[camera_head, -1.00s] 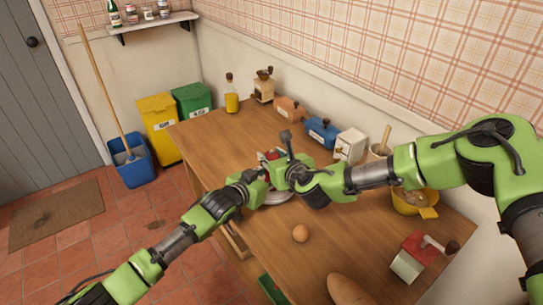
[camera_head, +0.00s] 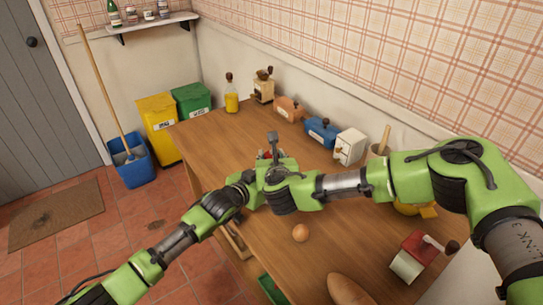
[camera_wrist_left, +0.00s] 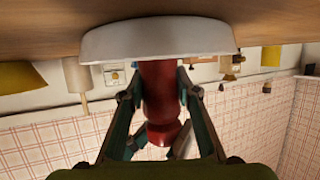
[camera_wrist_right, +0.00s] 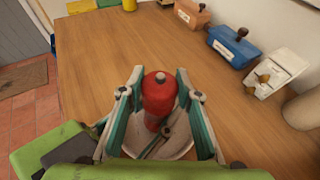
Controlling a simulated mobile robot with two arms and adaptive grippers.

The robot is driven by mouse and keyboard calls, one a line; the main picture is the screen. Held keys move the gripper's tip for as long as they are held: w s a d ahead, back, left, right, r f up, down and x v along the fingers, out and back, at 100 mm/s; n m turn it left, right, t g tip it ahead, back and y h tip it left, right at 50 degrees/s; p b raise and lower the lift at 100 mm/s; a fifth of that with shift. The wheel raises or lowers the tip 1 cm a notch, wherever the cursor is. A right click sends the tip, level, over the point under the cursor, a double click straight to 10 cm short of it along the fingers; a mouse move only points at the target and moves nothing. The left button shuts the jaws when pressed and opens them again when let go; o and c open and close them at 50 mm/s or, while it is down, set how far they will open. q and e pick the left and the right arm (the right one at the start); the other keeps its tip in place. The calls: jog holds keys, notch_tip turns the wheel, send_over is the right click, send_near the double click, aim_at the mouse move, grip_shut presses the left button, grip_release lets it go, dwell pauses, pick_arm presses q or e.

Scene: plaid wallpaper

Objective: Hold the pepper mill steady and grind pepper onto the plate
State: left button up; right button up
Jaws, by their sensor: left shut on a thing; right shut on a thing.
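The red pepper mill (camera_wrist_right: 159,97) stands upright in the right wrist view, over the white plate (camera_wrist_right: 180,146). My right gripper (camera_wrist_right: 160,94) has a finger on each side of the mill's upper part and is shut on it. In the left wrist view, which looks upside down, my left gripper (camera_wrist_left: 160,95) is shut on the mill's body (camera_wrist_left: 160,80), close to the plate (camera_wrist_left: 158,42). In the head view, both grippers meet at the mill, and my right wrist hides most of the mill and plate.
An egg (camera_head: 301,232) and a bread loaf (camera_head: 347,289) lie nearer on the wooden table. A red and white grinder box (camera_head: 412,258) stands at the right. Blue (camera_head: 321,131) and orange (camera_head: 289,108) boxes line the wall.

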jog(key=o, duration=1.1)
jog(key=shift+d, duration=0.1)
jog(key=shift+o, duration=0.2)
jog(key=v, duration=1.2)
